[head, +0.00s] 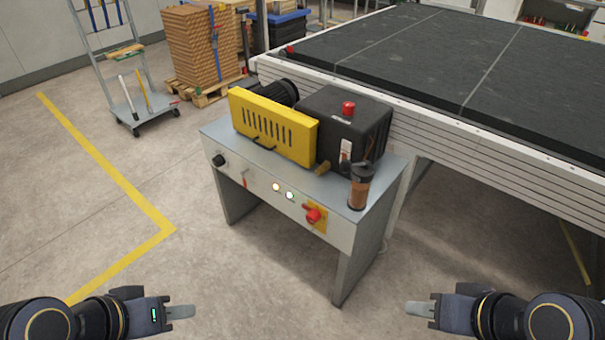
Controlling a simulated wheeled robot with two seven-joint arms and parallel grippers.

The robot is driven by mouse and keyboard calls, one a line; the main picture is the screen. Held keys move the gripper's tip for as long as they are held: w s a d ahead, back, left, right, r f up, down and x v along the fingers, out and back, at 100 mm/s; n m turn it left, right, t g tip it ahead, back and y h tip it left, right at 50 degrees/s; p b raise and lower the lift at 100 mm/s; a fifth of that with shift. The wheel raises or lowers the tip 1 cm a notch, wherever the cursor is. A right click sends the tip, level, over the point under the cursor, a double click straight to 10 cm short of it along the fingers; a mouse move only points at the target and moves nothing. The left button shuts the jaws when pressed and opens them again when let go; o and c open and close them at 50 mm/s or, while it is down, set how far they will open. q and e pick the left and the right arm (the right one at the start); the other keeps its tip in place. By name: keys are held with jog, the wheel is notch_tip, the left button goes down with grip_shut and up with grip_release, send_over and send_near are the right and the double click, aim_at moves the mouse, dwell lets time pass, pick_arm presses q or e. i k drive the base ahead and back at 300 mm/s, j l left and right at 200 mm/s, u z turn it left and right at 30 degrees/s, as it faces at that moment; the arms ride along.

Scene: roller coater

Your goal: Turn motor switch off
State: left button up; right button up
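A grey metal stand (340,262) bears a motor unit with a yellow guard (272,127) and a black box (345,125). The stand's front panel has a red rotary switch (313,215) on a yellow plate at its right end. Left of it are two small round lit buttons or lamps (283,191), a small red lever (245,178) and a black knob (219,160). No label is readable. My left gripper (190,312) is low left and my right gripper (410,308) low right, both apart from the stand. Their finger gaps cannot be made out.
A red button (348,108) tops the black box. A brown-filled jar (359,187) stands on the stand's right corner. A large black-topped conveyor table (450,60) lies behind right. A trolley (140,115) and stacked cardboard (198,48) stand back left. Floor in front is clear.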

aim_at(314, 216)
jog(key=i+l+u, duration=0.1)
jog(key=i+u, duration=0.35)
jog(key=i+l+u, duration=0.2)
jog(key=i+u, duration=0.25)
jog(key=k, duration=0.05)
